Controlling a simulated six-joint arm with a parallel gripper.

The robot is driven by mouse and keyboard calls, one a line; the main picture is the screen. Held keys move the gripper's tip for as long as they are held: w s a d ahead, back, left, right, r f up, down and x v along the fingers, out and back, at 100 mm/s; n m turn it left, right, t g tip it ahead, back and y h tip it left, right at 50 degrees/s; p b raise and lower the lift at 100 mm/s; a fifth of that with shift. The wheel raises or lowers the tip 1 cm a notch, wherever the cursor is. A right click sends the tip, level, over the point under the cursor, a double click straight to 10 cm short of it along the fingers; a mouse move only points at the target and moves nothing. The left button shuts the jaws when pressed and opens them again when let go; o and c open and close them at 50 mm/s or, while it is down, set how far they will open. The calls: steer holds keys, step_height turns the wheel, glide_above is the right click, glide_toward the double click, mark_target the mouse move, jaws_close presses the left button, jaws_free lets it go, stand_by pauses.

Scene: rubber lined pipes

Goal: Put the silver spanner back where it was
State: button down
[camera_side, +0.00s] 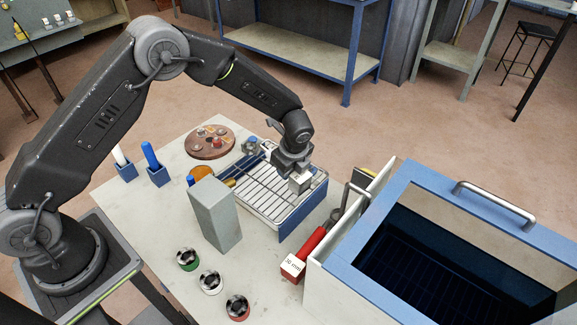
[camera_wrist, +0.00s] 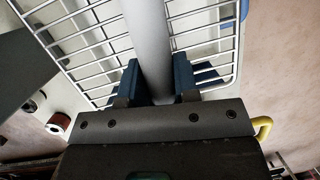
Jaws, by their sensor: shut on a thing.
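My gripper (camera_side: 291,160) hangs over the wire rack (camera_side: 262,196) on the table, pointing down. It is shut on a smooth grey bar, which looks like the silver spanner (camera_wrist: 148,40); in the wrist view it lies between the blue finger pads and runs away up the picture. In the side view only a pale squared end (camera_side: 300,183) of it shows below my gripper, above the rack's right part. The rest of it is hidden, and I cannot tell whether it touches the rack. A red-handled tool (camera_side: 312,240) with a "30 mm" end block lies beside the white box.
A grey upright block (camera_side: 214,214) stands left of the rack. Several lined pipe pieces (camera_side: 210,282) stand in front. A blue-rimmed box (camera_side: 380,200) with a metal handle is at the right. A round brown board (camera_side: 209,151) and two pen holders (camera_side: 159,177) are at the back left.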

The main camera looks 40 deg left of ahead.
steer(key=shift+f, duration=0.1)
steer(key=c, duration=0.8)
jaws_free()
steer(key=s+r+n, duration=0.2)
steer(key=s+r, duration=0.1)
steer(key=r, duration=0.8)
steer(key=s+r+n, duration=0.2)
steer(key=s+r, duration=0.1)
steer(key=r, duration=0.7)
steer(key=s+a+r+n+t+h, duration=0.1)
steer(key=s+r+n, duration=0.1)
steer(key=s+n, duration=0.3)
steer(key=s+a+r+n+t+h, duration=0.1)
steer(key=s+n, duration=0.4)
steer(key=s, duration=0.5)
steer(key=s+a+r+n+t+h, duration=0.1)
steer(key=s+a+r+n+t, duration=0.1)
steer(key=s, duration=0.6)
steer(key=shift+a+r+n, duration=0.25)
steer(key=shift+r+n, duration=0.45)
steer(key=shift+n, duration=0.1)
steer(key=shift+a+r+n, duration=0.25)
steer(key=shift+r+n, duration=0.45)
steer(key=shift+n, duration=0.1)
